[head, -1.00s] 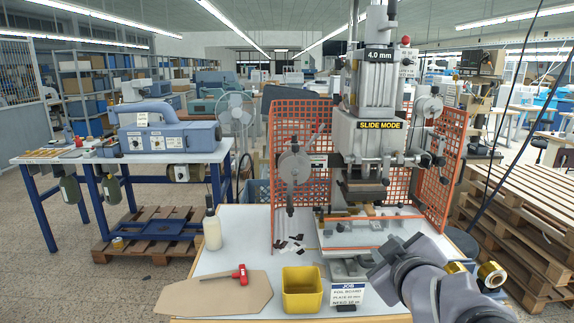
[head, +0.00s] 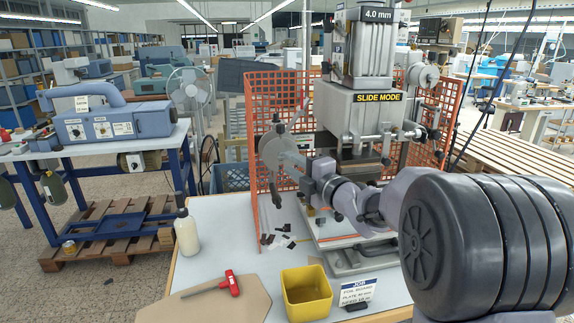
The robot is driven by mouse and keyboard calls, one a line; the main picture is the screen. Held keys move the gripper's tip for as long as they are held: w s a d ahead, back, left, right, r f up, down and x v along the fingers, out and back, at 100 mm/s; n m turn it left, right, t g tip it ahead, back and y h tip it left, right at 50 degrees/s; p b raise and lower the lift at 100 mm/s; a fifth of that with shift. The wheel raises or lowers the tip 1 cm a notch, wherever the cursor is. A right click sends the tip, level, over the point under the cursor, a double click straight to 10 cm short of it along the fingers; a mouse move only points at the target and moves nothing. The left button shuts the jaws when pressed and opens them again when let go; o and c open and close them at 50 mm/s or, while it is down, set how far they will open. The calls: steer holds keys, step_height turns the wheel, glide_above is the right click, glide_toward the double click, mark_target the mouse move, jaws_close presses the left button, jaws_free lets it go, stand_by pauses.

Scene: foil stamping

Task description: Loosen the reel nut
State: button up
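The stamping press (head: 345,115), marked SLIDE MODE, stands at the back of the white bench. A grey foil reel (head: 270,146) is mounted on its left side, in front of the orange mesh guard. My arm reaches in from the lower right, and my gripper (head: 302,172) is at the right side of this reel. I cannot tell if it touches. The fingers are small and blend with the grey reel, so their opening is unclear. The reel nut cannot be picked out; the gripper may cover it. Another reel (head: 425,76) sits on the press's right side.
A yellow bin (head: 306,291), a red-handled tool (head: 229,283) on a tan board (head: 250,298), a white bottle (head: 187,233) and a JOB card (head: 357,292) lie along the bench front. Orange mesh guards (head: 262,100) flank the press. Dark scraps lie below the reel.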

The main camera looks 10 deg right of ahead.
mark_target(282, 157)
steer(key=shift+x, duration=1.3)
jaws_close()
